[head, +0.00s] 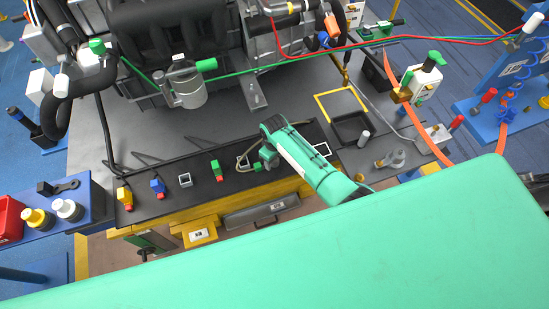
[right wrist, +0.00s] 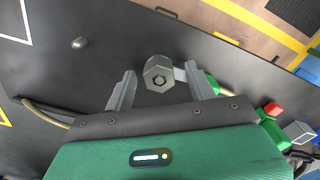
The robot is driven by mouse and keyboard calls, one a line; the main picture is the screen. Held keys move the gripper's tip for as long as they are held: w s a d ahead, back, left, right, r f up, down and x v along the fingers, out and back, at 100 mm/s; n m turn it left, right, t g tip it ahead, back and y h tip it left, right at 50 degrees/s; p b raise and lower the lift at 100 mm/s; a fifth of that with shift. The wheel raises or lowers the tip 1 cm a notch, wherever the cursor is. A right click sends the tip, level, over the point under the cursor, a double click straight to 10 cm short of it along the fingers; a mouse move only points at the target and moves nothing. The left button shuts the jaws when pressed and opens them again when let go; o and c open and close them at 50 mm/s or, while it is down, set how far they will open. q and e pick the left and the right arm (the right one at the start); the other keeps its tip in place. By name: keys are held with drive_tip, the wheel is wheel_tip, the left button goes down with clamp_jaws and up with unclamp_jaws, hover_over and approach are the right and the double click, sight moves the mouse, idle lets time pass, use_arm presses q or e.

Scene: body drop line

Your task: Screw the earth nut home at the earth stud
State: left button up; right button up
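The earth nut (right wrist: 158,72) is a grey hex nut, seen nearly end-on in the right wrist view. The dark tip of a stud appears in its middle. A grey flat piece, perhaps a lug, lies beside it and leads to a green sleeve (right wrist: 212,86) on a beige cable. My right gripper (right wrist: 160,86) is open, with one finger on each side of the nut and a visible gap at the left. In the head view my right gripper (head: 267,157) points down at the dark bench strip and hides the nut. My left gripper is not in view.
The beige cable (head: 242,161) loops beside my right gripper. Green, white-grey, blue and yellow blocks stand left along the strip. A black tray (head: 351,128) lies to the right. An engine-like unit (head: 180,40) with hoses fills the back. A small grey peg (right wrist: 79,42) stands near the nut.

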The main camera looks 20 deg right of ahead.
drive_tip(key=shift+r, duration=0.1)
wheel_tip(320, 180, up, 14)
drive_tip(key=b, duration=0.3)
drive_tip(key=shift+f, duration=0.2)
